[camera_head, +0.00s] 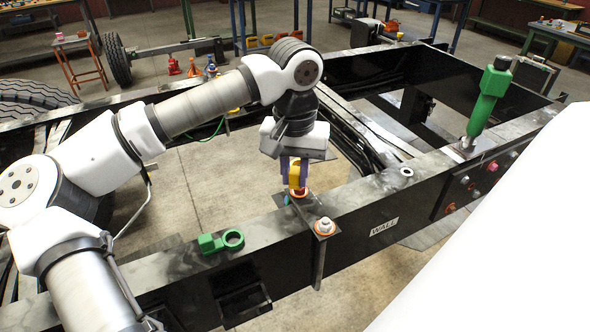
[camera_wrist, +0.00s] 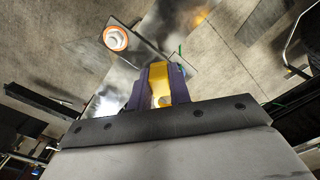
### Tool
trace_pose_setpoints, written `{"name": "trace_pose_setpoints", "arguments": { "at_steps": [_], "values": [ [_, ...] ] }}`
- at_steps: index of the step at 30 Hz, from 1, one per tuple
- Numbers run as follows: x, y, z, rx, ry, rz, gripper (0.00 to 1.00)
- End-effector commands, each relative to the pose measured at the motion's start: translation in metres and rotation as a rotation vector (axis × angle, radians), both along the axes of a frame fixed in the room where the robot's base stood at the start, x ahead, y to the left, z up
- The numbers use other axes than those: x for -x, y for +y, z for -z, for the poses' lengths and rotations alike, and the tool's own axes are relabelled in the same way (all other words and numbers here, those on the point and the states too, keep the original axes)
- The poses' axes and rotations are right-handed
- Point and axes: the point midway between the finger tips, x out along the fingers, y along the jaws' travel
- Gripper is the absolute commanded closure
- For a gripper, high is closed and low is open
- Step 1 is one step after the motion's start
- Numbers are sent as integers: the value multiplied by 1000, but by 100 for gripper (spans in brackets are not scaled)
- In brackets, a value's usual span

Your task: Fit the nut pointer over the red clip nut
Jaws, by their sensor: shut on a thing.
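My gripper (camera_head: 296,178), with purple fingers, is shut on a yellow piece, which I take to be the nut pointer (camera_head: 295,176). The nut pointer also shows between the fingers in the wrist view (camera_wrist: 158,82). It is held upright just above the near chassis rail. A red ring, apparently the red clip nut (camera_head: 299,194), shows directly under its lower end. I cannot tell whether the pointer touches or surrounds the nut. In the wrist view the red nut is hidden behind the gripper and the yellow piece.
A green ring tool (camera_head: 222,241) lies on the rail (camera_head: 160,262) to the left. A tall green tool (camera_head: 488,105) stands at the right.

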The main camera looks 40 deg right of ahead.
Motion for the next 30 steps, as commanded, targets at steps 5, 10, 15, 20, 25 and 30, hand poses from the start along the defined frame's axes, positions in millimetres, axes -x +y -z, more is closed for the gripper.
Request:
{"name": "trace_pose_setpoints", "arguments": {
  "at_steps": [5,10,15,20,25,30],
  "values": [
    [0,0,14,0,0,0,100],
    [0,0,24,0,0,0,100],
    [0,0,34,0,0,0,100],
    [0,0,44,0,0,0,100],
    [0,0,54,1,1,0,100],
    [0,0,61,1,1,0,100]
  ]
}}
